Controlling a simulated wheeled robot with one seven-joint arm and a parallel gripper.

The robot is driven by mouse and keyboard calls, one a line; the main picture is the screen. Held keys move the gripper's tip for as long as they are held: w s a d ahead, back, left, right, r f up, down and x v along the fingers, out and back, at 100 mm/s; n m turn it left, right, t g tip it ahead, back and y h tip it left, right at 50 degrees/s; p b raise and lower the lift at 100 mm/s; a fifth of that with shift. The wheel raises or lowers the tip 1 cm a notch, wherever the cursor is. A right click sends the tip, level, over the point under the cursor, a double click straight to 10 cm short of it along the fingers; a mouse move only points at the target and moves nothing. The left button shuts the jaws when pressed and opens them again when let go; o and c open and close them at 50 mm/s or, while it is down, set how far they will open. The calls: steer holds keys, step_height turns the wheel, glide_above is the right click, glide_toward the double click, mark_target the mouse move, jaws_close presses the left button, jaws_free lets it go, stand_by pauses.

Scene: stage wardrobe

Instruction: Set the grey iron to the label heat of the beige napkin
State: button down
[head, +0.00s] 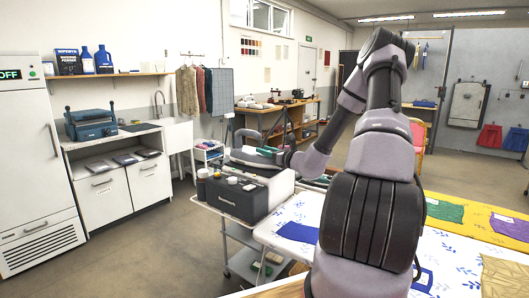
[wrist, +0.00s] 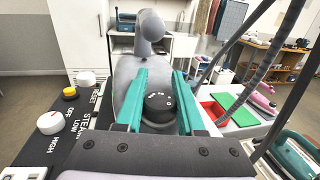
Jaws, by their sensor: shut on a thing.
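The grey iron (wrist: 128,70) lies straight ahead in the wrist view, with a round black dial (wrist: 158,108) bearing small white marks. The marks are too small to read. My gripper (wrist: 160,100) has its teal fingers on either side of this dial and is shut on it. In the head view the grey iron (head: 250,158) rests on top of the dark-fronted box on the trolley, with my gripper (head: 271,151) at it.
A black panel (wrist: 75,140) with white knobs and a yellow one, lettered OFF, LOW and HIGH, lies left of the fingers. A pink iron (wrist: 258,100) and a teal iron (wrist: 298,155) stand to the right, with cables nearby. The trolley (head: 240,237) adjoins the cloth-covered table.

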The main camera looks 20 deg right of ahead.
steer(key=m+h, duration=0.1)
steer(key=h, duration=0.1)
steer(key=m+t+h, duration=0.1)
steer(key=m+h, duration=0.2)
steer(key=h, duration=0.2)
steer(key=shift+d+m, duration=0.3)
steer(key=shift+d, duration=0.05)
steer(key=shift+d+m+g+h, duration=0.15)
steer(key=shift+d+m+h, duration=0.1)
steer(key=shift+m+h, duration=0.65)
steer(key=shift+d+m+g+h, duration=0.2)
steer(key=shift+m+h, duration=0.3)
steer(key=shift+h, duration=0.8)
steer(key=shift+d+m+g+h, duration=0.15)
steer(key=shift+d+m+h, duration=0.1)
steer(key=shift+m+h, duration=0.65)
steer(key=shift+h, duration=0.3)
steer(key=c, duration=0.5)
jaws_free()
steer(key=shift+s, duration=0.1)
steer(key=v, duration=1)
steer(key=shift+s+a, duration=0.1)
steer(key=shift+s, duration=0.25)
